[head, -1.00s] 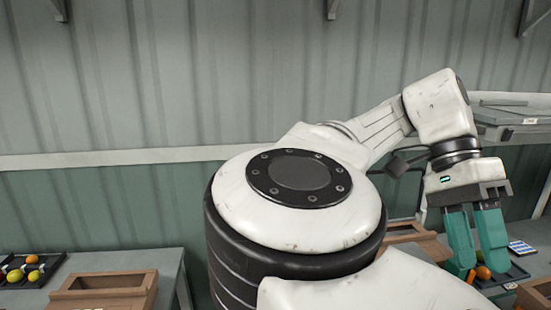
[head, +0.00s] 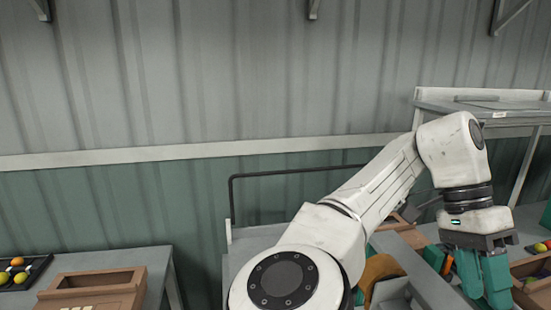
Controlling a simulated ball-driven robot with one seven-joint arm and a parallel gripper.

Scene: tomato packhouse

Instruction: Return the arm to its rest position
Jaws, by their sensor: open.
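My gripper (head: 483,285) is at the lower right of the head view. Its two teal fingers point down and are open, with a narrow gap between them and nothing visible held there. The fingertips reach close to the lower picture edge. My white arm runs from the lower middle up to the right, then bends down at the wrist.
A wooden crate (head: 536,292) is right of the fingers. At left, a grey table holds another wooden crate (head: 98,281) and a black tray (head: 40,270) with several tomatoes. A grey shelf (head: 447,106) stands behind the wrist. A dark rail (head: 285,172) crosses behind my arm.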

